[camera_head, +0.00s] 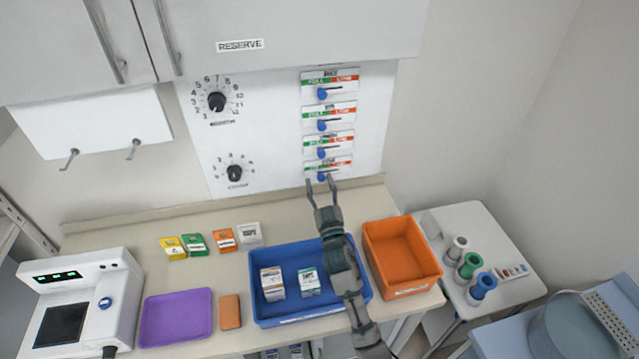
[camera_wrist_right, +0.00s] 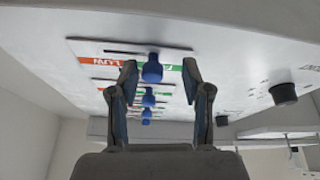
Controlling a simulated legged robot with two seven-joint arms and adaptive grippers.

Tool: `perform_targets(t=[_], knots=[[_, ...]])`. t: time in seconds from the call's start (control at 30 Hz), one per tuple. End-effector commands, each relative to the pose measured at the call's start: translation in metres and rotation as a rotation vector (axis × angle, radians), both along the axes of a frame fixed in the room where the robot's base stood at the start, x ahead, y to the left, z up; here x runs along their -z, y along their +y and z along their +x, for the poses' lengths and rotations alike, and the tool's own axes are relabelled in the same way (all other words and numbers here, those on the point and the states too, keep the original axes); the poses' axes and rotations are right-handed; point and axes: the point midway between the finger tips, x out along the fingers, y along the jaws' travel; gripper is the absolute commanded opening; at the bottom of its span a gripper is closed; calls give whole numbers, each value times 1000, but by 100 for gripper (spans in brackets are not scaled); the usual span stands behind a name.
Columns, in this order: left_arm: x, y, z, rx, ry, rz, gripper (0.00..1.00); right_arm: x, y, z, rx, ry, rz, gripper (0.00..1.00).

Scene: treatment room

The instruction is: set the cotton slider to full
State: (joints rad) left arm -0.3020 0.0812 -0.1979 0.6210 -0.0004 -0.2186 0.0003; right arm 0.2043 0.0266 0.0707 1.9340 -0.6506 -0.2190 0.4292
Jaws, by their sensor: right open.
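Several stacked slider plates with blue knobs are on the white wall panel. Each has a green FULL end at left and a red LOW end at right in the head view. Their names are too small to read, so I cannot tell which is cotton. The lowest slider's blue knob (camera_head: 322,177) sits left of its plate's middle. My right gripper (camera_head: 322,183) is open, its fingertips just below and beside that knob. In the right wrist view the nearest blue knob (camera_wrist_right: 152,69) shows between the open fingers (camera_wrist_right: 159,72); contact is not clear. My left gripper is not in view.
Two dials (camera_head: 217,102) are left of the sliders. Below my right arm are a blue bin (camera_head: 262,318) with small boxes and an orange bin (camera_head: 410,288). A purple tray (camera_head: 176,318) and white machine (camera_head: 80,300) stand left. Bottles (camera_head: 468,265) stand on a side table.

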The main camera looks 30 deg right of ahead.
Motion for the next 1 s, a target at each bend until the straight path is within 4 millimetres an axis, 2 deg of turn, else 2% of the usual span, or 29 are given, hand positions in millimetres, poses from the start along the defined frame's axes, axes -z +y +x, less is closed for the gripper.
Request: perform_targets(t=[0.3, 0.5, 0.7, 1.0], knots=[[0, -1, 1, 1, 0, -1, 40, 28, 13, -58, 0, 7, 6, 48], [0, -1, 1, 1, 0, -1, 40, 42, 20, -88, 0, 7, 4, 48], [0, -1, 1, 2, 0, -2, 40, 46, 23, -99, 0, 5, 1, 48], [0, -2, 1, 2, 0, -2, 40, 46, 23, -99, -1, 5, 1, 48]])
